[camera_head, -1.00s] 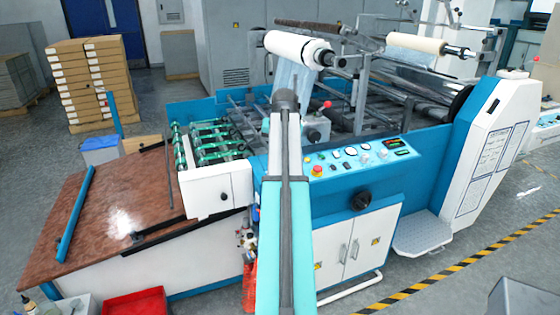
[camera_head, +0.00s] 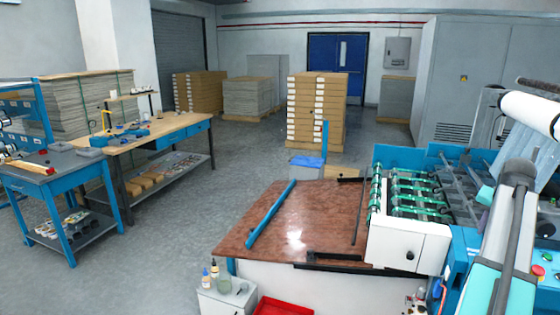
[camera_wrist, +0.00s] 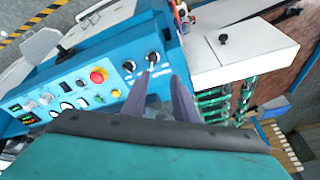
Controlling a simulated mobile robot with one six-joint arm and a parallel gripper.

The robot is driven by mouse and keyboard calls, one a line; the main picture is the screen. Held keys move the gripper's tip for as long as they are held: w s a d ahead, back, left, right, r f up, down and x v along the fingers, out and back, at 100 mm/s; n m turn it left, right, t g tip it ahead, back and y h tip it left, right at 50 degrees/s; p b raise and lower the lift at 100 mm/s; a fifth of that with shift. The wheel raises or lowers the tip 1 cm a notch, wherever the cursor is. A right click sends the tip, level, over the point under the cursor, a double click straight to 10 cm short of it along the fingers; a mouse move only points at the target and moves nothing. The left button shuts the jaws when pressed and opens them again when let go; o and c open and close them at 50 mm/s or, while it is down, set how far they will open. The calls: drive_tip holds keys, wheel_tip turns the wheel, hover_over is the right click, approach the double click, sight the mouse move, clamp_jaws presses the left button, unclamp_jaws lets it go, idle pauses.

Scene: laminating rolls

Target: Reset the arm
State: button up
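My arm (camera_head: 500,255) reaches up from the bottom right of the head view, in front of the laminating machine. Its far end is near the machine's green rollers and control panel, and the fingers are not clear there. In the wrist view, the two grey-purple fingers of my gripper (camera_wrist: 163,88) stand apart with nothing between them. They are over the machine's blue control panel (camera_wrist: 95,95), close to its black knobs and to the right of the red emergency button (camera_wrist: 98,76). Whether they touch the panel cannot be told.
The machine's white roll (camera_head: 530,112) is at the right edge. Its brown feed table (camera_head: 300,215) is in the middle, with a red tray (camera_head: 282,308) below. A wooden workbench (camera_head: 155,140) stands left, and stacked boxes (camera_head: 316,110) behind.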

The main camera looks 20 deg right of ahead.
drive_tip(key=w+a+f+n+g+y, duration=0.1)
drive_tip(key=w+a+f+n+y, duration=0.2)
drive_tip(key=w+a+f, duration=1.15)
drive_tip(key=a+f+n+g+y, duration=0.1)
drive_tip(key=a+f+n+g, duration=0.2)
drive_tip(key=a+f, duration=1.85)
drive_tip(key=s+a+f+n+g, duration=0.1)
drive_tip(key=s+a+f+n, duration=0.1)
drive_tip(key=s+a+f, duration=0.55)
drive_tip(key=s+a+f+n+g, duration=0.2)
drive_tip(key=s+a+f, duration=0.2)
drive_tip(key=a+f, duration=0.65)
drive_tip(key=s+a+f+n, duration=0.1)
drive_tip(key=s+a+f, duration=0.1)
drive_tip(key=s, duration=0.4)
drive_tip(key=s+a+f+n+g, duration=0.1)
drive_tip(key=s+a+f, duration=0.1)
drive_tip(key=s+a, duration=0.2)
drive_tip(key=s+a+f+n, duration=0.1)
drive_tip(key=s+a+f, duration=0.2)
drive_tip(key=s, duration=0.7)
drive_tip(key=shift+s+a+n+g, duration=0.25)
drive_tip(key=shift+n+g, duration=0.05)
drive_tip(key=shift+g, duration=0.1)
